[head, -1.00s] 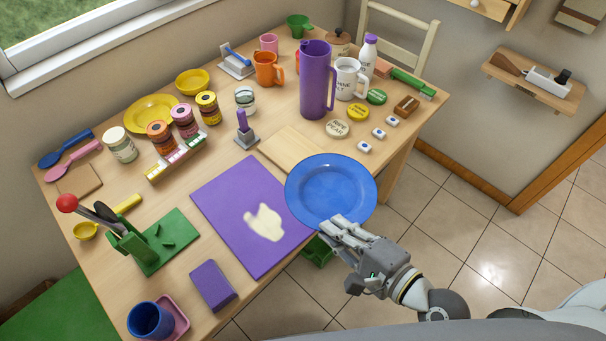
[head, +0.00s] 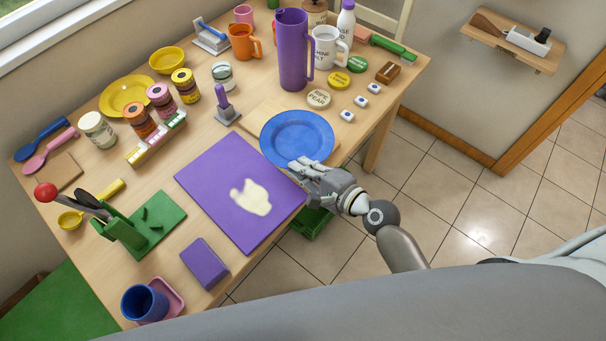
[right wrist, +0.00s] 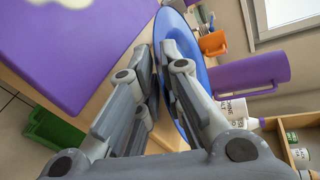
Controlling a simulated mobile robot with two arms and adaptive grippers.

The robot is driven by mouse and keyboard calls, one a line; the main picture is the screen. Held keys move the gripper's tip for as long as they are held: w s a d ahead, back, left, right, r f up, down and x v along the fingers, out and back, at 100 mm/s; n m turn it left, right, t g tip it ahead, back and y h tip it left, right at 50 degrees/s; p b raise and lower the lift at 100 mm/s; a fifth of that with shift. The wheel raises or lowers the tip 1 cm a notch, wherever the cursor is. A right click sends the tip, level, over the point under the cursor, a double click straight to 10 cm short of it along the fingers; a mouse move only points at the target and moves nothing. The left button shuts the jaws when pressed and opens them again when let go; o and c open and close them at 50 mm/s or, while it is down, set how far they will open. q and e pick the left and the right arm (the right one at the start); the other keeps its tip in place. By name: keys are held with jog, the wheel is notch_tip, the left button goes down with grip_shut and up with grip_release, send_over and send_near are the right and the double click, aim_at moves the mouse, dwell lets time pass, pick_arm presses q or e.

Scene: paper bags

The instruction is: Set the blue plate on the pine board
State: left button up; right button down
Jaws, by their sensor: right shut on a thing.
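The blue plate (head: 297,136) is in my right gripper (head: 298,166), which is shut on its near rim. In the right wrist view the plate (right wrist: 201,70) shows edge-on between the fingers. The pine board (head: 259,119) lies on the table, and its left part shows beyond the plate's left edge. The plate covers most of the board from the head view; whether it touches the board I cannot tell. My left gripper is not in view.
A purple mat (head: 225,180) with a pale patch lies left of the plate. A tall purple pitcher (head: 293,50) stands behind it. Round labelled lids (head: 318,98) and small white blocks (head: 347,115) lie to the right. A purple stamp (head: 225,105) stands left of the board.

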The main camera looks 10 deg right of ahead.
notch_tip(320, 180, down, 3)
jog(key=shift+w+f+b, duration=0.1)
jog(key=shift+b, duration=0.3)
jog(key=shift+f, duration=0.1)
jog(key=c, duration=1.9)
grip_release()
jog(key=shift+o, duration=0.2)
jog(key=shift+r, duration=0.2)
jog(key=b+v, duration=0.2)
jog(key=v, duration=1)
